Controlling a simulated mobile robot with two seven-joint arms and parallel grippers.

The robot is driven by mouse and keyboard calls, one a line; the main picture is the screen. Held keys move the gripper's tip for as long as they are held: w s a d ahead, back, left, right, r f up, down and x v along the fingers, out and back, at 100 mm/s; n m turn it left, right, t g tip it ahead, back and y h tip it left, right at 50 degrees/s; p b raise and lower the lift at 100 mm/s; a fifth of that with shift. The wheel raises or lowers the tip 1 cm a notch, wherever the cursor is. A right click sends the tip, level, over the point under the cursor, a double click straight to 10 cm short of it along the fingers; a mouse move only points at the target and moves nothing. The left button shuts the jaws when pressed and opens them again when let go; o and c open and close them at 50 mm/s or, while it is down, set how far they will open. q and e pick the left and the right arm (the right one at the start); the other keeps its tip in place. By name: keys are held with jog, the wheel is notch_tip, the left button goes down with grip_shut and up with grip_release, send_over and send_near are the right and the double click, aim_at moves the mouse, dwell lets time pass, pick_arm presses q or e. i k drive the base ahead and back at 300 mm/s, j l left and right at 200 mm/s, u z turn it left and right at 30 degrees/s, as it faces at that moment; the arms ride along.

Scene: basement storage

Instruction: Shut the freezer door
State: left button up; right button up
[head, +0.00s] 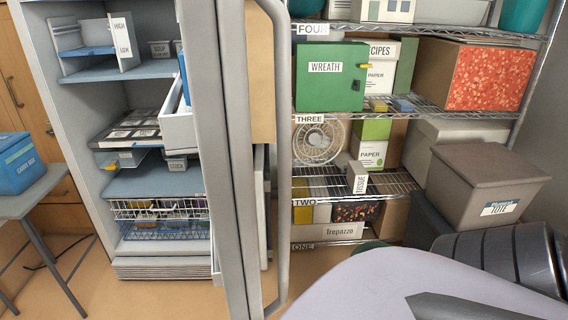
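The freezer (165,268) stands at the left with its interior exposed. Its grey door (217,150) is wide open, swung out toward me, and shows nearly edge-on down the middle of the view. A long vertical bar handle (283,150) runs along the door's right side. A white bin (178,128) on the door's inner side faces left. Shelves, a wire basket (160,209) and a drawer front show inside the freezer. Neither of my grippers is in view. Part of my own body and a dark arm link show at the lower right, apart from the door.
A wire shelving rack (440,108) with boxes stands behind and right of the door. A grey tote (487,183) is at the right. A small table (38,192) with a blue box (25,165) stands left of the freezer. Bare floor shows at the lower left.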

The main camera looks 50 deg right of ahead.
aim_at(213, 33)
jog(key=k+l+z, duration=0.15)
jog(key=l, duration=0.15)
jog(key=k+l+z, duration=0.2)
jog(key=l+z, duration=0.15)
jog(key=l, duration=0.25)
jog(key=k+l+z, duration=0.2)
jog(key=l, duration=0.15)
jog(key=i, duration=0.1)
